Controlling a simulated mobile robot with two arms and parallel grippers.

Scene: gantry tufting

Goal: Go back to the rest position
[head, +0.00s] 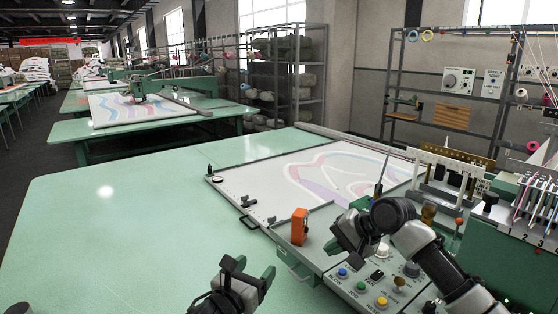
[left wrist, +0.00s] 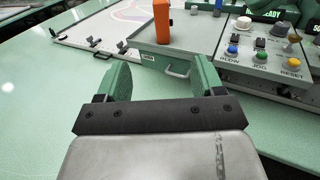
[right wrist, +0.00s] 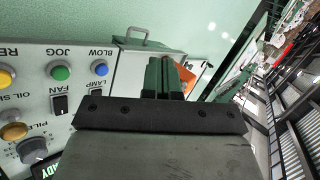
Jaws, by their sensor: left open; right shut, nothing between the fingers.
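My left gripper (head: 248,272) is low at the bottom centre of the head view, in front of the control panel. In the left wrist view its green fingers (left wrist: 161,78) are wide apart with nothing between them. My right gripper (head: 343,240) is above the control panel (head: 350,285), right of the orange device (head: 300,226). In the right wrist view its fingers (right wrist: 168,78) are together and empty. Part of the orange device (right wrist: 207,75) shows behind them. The device stands upright on the grey cabinet top and is in neither gripper.
The panel carries blue (head: 342,272), green (head: 360,286) and yellow (head: 382,303) buttons and several knobs. A frame (head: 255,190) with patterned cloth lies behind. A tufting machine (head: 530,205) stands at the right. The green table (head: 120,230) is clear at left.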

